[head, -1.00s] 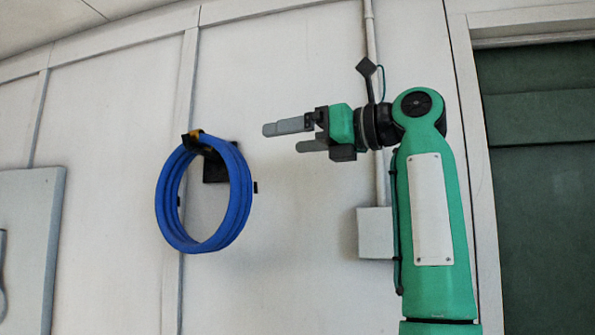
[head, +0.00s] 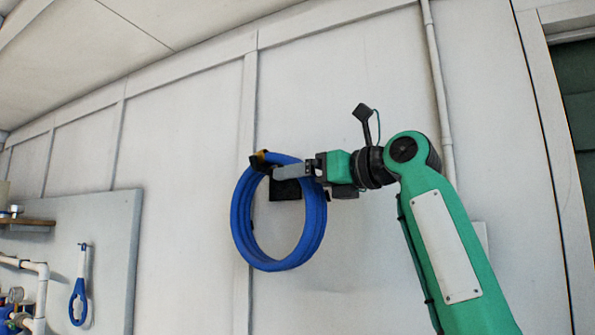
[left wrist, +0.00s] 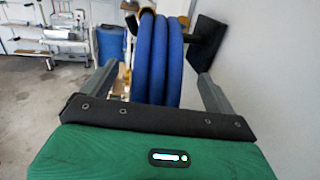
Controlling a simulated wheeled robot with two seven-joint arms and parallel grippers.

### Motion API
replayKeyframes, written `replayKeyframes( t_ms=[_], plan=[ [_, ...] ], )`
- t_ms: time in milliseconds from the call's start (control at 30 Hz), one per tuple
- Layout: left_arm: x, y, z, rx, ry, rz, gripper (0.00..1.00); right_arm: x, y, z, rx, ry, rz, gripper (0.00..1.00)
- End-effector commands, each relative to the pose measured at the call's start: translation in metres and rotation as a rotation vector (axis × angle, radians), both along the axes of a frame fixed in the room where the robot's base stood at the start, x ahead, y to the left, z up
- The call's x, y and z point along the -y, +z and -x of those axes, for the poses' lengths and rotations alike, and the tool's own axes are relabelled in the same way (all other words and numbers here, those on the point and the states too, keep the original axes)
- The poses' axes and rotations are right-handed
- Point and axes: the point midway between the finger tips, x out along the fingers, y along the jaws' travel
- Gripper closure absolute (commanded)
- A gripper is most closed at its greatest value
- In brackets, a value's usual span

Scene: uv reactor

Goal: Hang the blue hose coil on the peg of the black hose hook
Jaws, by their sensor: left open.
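The blue hose coil (head: 240,225) hangs on the peg (head: 258,161) of the black hose hook (head: 284,192), whose plate is on the white wall. The peg's end shows some yellow. My left gripper (head: 297,178) is at the coil's upper right, with one finger in front of it; the other finger is mostly hidden. In the left wrist view, the coil's strands (left wrist: 160,50) stand between the two open fingers (left wrist: 158,78), with gaps on both sides. The black hook plate (left wrist: 208,42) is to the right there. My right gripper is not in view.
A grey board (head: 115,250) with a blue-handled tool (head: 78,300) is on the wall at left. A vertical pipe (head: 436,90) runs down the wall behind my arm. The wall below the coil is clear. A blue barrel (left wrist: 112,44) stands far off.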

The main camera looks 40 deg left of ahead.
Motion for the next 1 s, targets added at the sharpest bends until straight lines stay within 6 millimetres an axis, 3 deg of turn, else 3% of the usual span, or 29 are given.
replayKeyframes(
  t_ms=[200,567,900,1000],
  plan=[
    [-0.021,0.001,0.002,0.0,0.0,0.0,0.09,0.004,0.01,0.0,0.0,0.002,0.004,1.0],
    [-0.025,0.0,0.002,0.0,0.0,-0.001,0.11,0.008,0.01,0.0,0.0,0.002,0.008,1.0],
    [-0.025,0.0,0.002,-0.001,0.0,0.0,0.76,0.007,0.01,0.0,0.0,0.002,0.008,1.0],
    [-0.025,-0.001,0.002,-0.001,0.0,0.0,0.76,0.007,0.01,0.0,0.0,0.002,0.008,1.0]
  ],
)
